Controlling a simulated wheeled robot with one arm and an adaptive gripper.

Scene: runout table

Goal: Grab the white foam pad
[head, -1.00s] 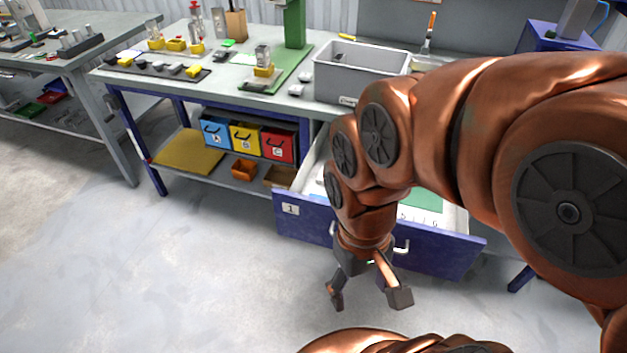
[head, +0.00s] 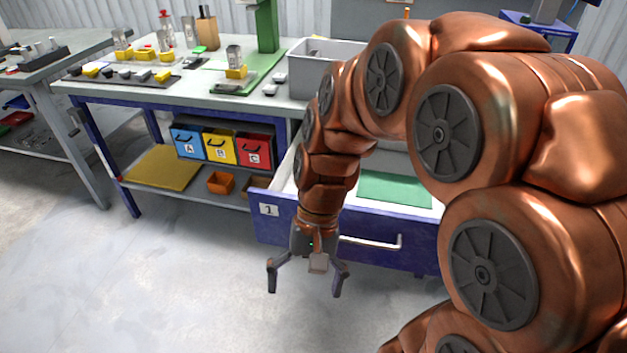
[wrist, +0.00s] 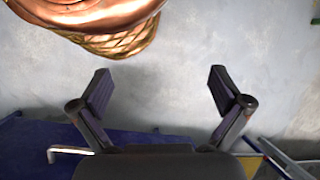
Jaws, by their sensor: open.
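I cannot make out a white foam pad in either view. My gripper (head: 305,284) hangs open and empty in front of the blue drawer (head: 415,248), fingers pointing down toward the floor. In the wrist view my gripper (wrist: 158,88) shows its two fingers spread wide with only bare floor between them. The drawer is pulled out, with label 1 on its front. A green sheet (head: 394,188) lies inside it. My arm hides the left part of the drawer's inside.
The workbench (head: 215,100) carries a grey bin (head: 312,70) and small parts. Boxes A (head: 188,142), B (head: 220,147) and C (head: 254,151) stand on the lower shelf beside a yellow mat (head: 160,166). The drawer's handle (head: 372,244) sticks out near my gripper. The floor in front is clear.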

